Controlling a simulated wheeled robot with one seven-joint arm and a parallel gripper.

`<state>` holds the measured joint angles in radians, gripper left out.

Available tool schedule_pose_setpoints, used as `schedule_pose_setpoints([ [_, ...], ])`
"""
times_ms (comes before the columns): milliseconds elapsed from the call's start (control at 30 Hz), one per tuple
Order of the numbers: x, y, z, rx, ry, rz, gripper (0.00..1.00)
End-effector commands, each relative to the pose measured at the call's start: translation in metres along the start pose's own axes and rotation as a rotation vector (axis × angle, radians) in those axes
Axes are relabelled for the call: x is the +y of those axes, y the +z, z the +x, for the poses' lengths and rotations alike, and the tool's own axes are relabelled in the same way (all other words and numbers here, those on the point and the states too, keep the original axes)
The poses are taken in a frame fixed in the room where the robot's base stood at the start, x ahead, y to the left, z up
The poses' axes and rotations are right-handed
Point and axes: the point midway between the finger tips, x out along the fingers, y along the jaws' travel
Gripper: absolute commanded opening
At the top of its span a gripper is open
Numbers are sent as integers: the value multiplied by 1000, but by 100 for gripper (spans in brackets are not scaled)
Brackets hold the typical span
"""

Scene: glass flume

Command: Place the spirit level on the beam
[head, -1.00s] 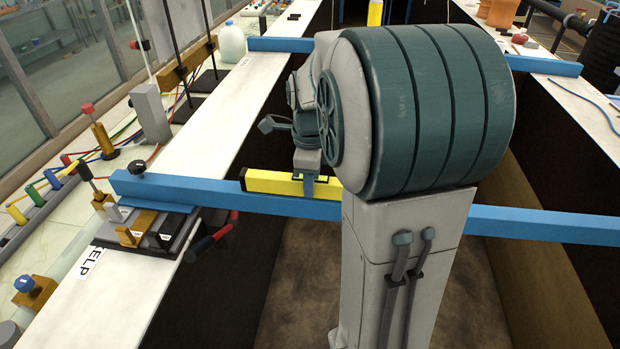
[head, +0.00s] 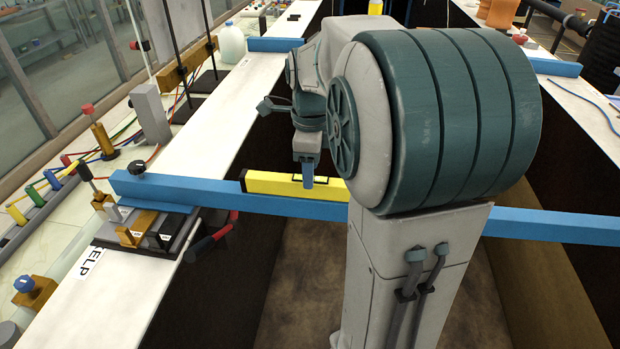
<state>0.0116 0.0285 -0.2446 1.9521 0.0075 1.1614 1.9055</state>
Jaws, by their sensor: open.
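The yellow spirit level (head: 272,183) with a black end cap lies along the top of the near blue beam (head: 190,191). It looks flat and in line with the beam. Its right end is hidden behind my arm. My gripper (head: 307,184) is open and points down in front of the level's right part. Its fingertip overlaps the level in the picture, but it looks a little above it. I cannot tell whether they touch.
The beam spans the dark channel between two white ledges, its left end on a clamp block (head: 140,228). A red-handled tool (head: 212,240) hangs beside it. A second blue beam (head: 275,45) crosses farther back. Rods, coloured cables and a jug (head: 232,42) fill the left ledge.

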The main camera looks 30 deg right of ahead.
Motion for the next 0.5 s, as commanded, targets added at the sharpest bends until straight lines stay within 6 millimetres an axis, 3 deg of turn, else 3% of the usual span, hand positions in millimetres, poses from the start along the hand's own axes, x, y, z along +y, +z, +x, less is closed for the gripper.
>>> schedule_pose_setpoints([
  [200,-1,0,-49,-1,-4,0,49],
  [500,1,0,-80,-2,-2,-15,49],
])
